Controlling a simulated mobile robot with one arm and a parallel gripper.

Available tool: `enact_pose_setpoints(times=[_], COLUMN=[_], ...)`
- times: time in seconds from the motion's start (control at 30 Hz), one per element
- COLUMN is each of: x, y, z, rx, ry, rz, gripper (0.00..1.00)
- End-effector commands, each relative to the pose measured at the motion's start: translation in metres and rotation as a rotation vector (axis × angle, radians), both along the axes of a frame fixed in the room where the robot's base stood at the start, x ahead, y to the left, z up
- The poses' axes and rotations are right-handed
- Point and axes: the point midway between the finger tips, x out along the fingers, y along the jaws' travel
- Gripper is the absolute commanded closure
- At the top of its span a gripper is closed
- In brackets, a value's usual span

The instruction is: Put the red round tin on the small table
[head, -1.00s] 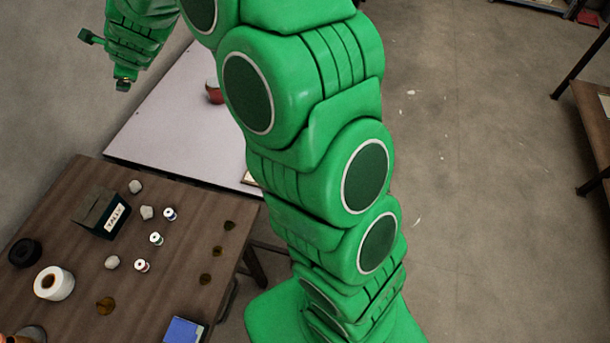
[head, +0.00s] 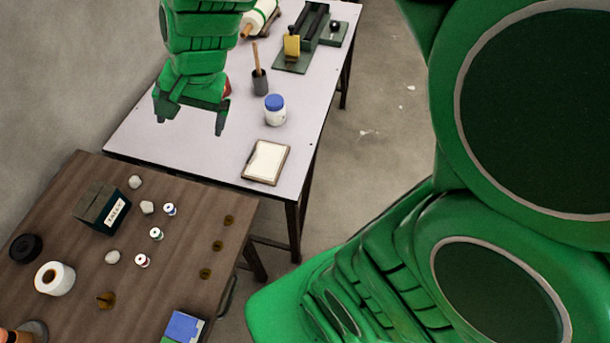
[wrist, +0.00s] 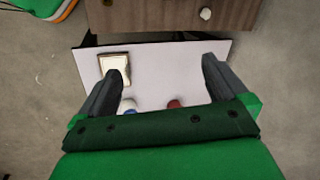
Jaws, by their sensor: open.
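A red object, likely the red round tin (head: 227,88), stands on the white table (head: 205,155). My arm hides most of it in the head view, and only a red edge shows. In the wrist view a small red piece (wrist: 175,103) shows just beyond my gripper's palm, between the fingers. My gripper (head: 190,122) is open and empty, pointing down above the left part of the white table; its spread fingers also show in the wrist view (wrist: 163,68). I cannot tell which table is the small one; a brown wooden table (head: 165,270) stands in front.
A blue-lidded jar (head: 275,111), a dark cup with a stick (head: 259,82) and a framed pad (head: 266,161) stand right of my gripper. The brown table holds a box (head: 101,208), a white roll (head: 55,278), stones and spools. Its right middle has free room.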

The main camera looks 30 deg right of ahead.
Motion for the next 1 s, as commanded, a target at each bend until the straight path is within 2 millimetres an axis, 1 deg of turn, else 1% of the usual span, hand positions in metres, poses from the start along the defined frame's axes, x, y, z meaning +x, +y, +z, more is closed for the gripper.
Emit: enact_pose_setpoints(times=[0.03, 0.1, 0.27, 0.3, 0.37, 0.4, 0.5, 0.6, 0.7, 1.0], x=[-0.018, -0.046, -0.106, -0.121, -0.142, -0.156, -0.184, -0.203, -0.212, -0.214], y=[-0.01, -0.024, -0.058, -0.067, -0.079, -0.086, -0.102, -0.111, -0.117, -0.118], z=[0.0, -0.001, -0.003, -0.004, -0.005, -0.005, -0.005, -0.005, -0.005, -0.005], rx=[-0.032, -0.077, -0.172, -0.194, -0.224, -0.24, -0.273, -0.291, -0.3, -0.301], ry=[0.01, 0.035, 0.101, 0.121, 0.149, 0.169, 0.209, 0.241, 0.255, 0.259], rz=[0.05, 0.126, 0.293, 0.333, 0.388, 0.42, 0.485, 0.528, 0.551, 0.558], gripper=[0.0, 0.0, 0.0, 0.0, 0.0, 0.0, 0.0, 0.0, 0.0, 0.0])
